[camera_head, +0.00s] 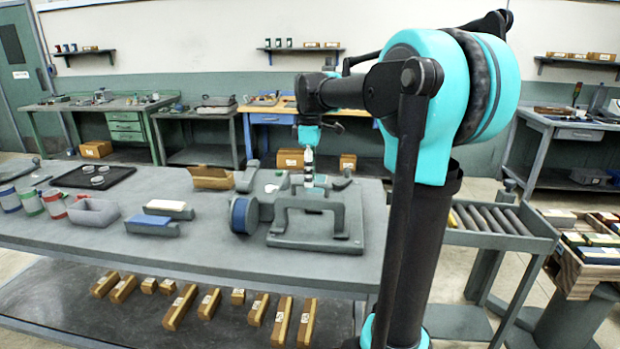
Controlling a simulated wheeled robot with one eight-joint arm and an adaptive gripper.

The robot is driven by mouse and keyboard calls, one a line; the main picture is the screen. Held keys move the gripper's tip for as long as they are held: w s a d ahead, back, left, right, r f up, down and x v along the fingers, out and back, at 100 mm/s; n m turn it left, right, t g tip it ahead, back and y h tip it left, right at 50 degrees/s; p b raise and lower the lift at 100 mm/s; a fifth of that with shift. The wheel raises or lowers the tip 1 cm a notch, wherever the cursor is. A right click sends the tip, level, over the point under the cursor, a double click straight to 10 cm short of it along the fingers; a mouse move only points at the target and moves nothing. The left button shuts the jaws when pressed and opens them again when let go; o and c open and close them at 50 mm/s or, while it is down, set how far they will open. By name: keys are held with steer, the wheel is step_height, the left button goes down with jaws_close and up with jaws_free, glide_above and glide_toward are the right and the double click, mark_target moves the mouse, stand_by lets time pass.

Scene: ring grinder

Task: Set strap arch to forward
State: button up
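The ring grinder (262,212) stands on the grey bench right of its middle. It has a grey base plate and a dark wheel with a blue face (239,215) at its left. A grey arch (338,212), which looks like the strap arch, stands upright over the plate's front part. The end of my arm comes in from the right and hangs above the grinder. A narrow white and black piece (309,168) shows below my teal wrist, just above or behind the arch. I cannot make out my gripper's fingers or tell whether they touch the arch.
The grey bench (190,258) also carries a blue block (152,225), a grey tray (93,212), several coloured cans (30,201) and a black tray (92,177). Wooden blocks lie on its lower shelf. A roller stand (488,220) is at the right. The bench's front strip is clear.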

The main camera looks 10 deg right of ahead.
steer(key=shift+f, duration=0.5)
jaws_close()
